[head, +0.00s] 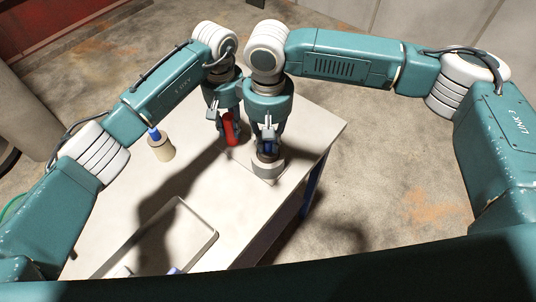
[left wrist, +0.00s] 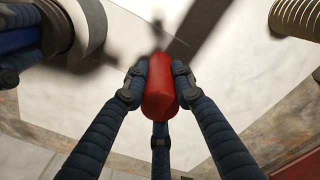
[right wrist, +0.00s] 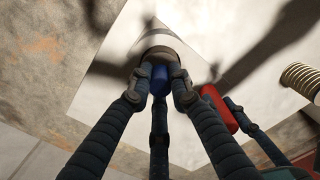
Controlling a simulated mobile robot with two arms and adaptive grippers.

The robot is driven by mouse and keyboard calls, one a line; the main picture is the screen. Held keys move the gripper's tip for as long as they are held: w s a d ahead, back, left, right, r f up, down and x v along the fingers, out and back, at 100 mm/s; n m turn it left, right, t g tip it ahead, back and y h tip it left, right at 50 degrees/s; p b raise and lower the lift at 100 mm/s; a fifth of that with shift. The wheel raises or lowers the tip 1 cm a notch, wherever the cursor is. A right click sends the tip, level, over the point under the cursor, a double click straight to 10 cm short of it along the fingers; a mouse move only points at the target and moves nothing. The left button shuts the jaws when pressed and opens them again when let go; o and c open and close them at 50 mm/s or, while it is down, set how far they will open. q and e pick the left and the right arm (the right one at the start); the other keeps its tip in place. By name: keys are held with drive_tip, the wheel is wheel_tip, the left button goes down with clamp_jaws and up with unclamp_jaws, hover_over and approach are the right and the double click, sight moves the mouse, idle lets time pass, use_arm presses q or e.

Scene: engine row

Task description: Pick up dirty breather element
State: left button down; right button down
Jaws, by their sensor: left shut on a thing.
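My left gripper (head: 229,133) is shut on a red, rounded cylinder (left wrist: 160,98) and holds it over the table's far part. My right gripper (head: 267,140) is beside it, pointing down. Its fingers lie on both sides of a blue knob (right wrist: 159,78) on top of a short, round grey-white piece (head: 267,166) near the table's far right corner. I cannot tell whether they grip the knob. A beige ribbed cylinder (right wrist: 301,81) stands apart; in the head view it (head: 161,151) has a blue top. No label shows which one is the dirty breather element.
A shallow rimmed tray (head: 212,239) lies at the near part of the white table (head: 205,178), with small objects at its near edge. The table's right edge is close to my right gripper. The table between tray and ribbed cylinder is clear.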

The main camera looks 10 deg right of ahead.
wheel_tip(320, 180, up, 10)
drive_tip(key=shift+r, duration=0.1)
drive_tip(key=c, duration=2.2)
unclamp_jaws()
clamp_jaws()
